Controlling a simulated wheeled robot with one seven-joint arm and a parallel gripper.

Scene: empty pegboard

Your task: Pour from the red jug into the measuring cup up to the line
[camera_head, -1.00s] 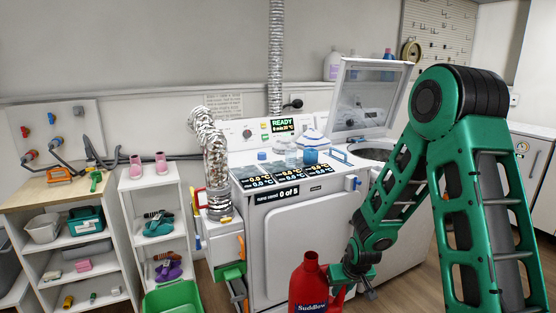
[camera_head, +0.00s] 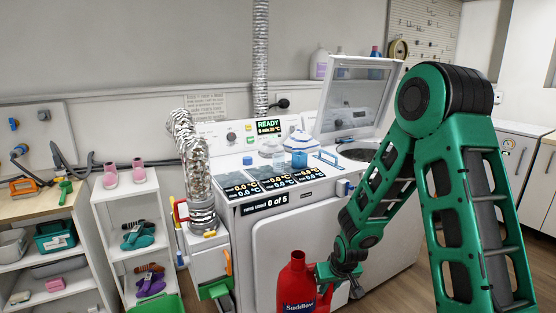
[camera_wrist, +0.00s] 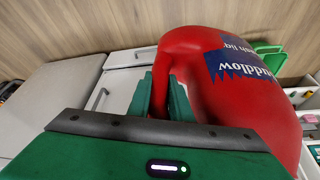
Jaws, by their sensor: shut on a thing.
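The red jug (camera_head: 297,285), labelled "Suddlow", hangs upright at the bottom of the head view, in front of the white machine. Its open top faces up and its base is cut off by the frame. My gripper (camera_head: 326,273) is shut on its handle from the right. In the wrist view the red jug (camera_wrist: 240,90) fills the right side, with the green fingers of my gripper (camera_wrist: 161,90) at its handle. A clear cup (camera_head: 278,160) and a blue container (camera_head: 299,159) stand on the machine top; I cannot tell which is the measuring cup. No fill line is readable.
The white machine (camera_head: 290,250) has display tiles (camera_head: 268,181) on its top and a raised lid (camera_head: 357,98) behind at right. A foil duct (camera_head: 196,180) stands at its left, beside a white shelf (camera_head: 125,215). Bare floor shows at lower right.

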